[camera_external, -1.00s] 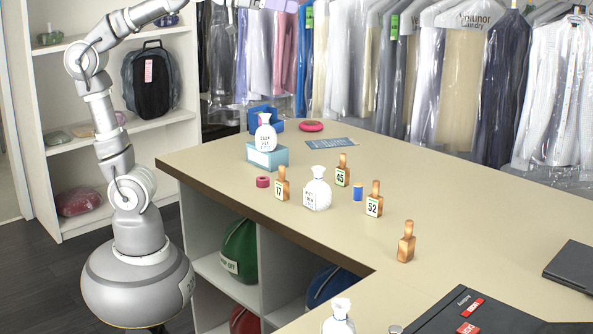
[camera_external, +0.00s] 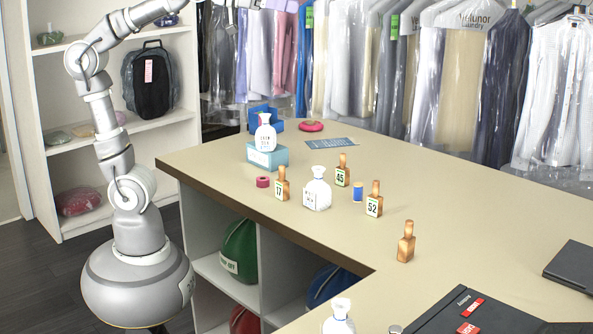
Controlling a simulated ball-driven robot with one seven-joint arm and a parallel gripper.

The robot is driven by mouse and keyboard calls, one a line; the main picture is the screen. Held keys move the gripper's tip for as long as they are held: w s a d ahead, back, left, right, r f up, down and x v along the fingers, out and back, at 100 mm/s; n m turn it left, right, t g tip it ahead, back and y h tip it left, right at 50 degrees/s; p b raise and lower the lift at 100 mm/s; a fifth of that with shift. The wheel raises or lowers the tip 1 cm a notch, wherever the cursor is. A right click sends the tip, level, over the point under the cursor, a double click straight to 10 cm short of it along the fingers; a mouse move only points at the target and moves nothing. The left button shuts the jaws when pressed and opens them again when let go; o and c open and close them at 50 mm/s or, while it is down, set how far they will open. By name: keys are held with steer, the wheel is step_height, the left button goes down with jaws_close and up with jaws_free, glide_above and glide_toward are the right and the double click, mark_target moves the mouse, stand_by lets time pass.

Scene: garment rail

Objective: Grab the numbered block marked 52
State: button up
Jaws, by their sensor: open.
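The wooden block marked 52 (camera_external: 374,200) stands upright on the beige counter (camera_external: 470,225), its label facing the camera. Similar blocks marked 17 (camera_external: 282,186) and 45 (camera_external: 342,172) stand to its left, and another wooden block (camera_external: 405,243) with no visible number stands in front of it to the right.
A blue spool (camera_external: 357,193) is just left of block 52, and a white bottle (camera_external: 317,190) stands further left. Another bottle (camera_external: 265,137) is on a teal box (camera_external: 267,157). Bagged garments (camera_external: 450,80) hang behind. The counter right of block 52 is mostly clear.

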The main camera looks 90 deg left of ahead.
steer(key=shift+c, duration=0.4)
steer(key=g+p, duration=1.1)
glide_above(375, 181)
steer(key=s, duration=0.2)
step_height(375, 181, down, 46)
steer(key=shift+n, duration=0.3)
steer(key=x, duration=0.4)
steer(key=b+x, duration=0.1)
steer(key=x, duration=0.3)
steer(key=shift+s+a+f+b, duration=0.15)
steer(key=shift+s+b, duration=0.05)
steer(key=shift+b, duration=0.1)
steer(key=shift+s, duration=0.1)
steer(key=shift+c, duration=1)
jaws_close()
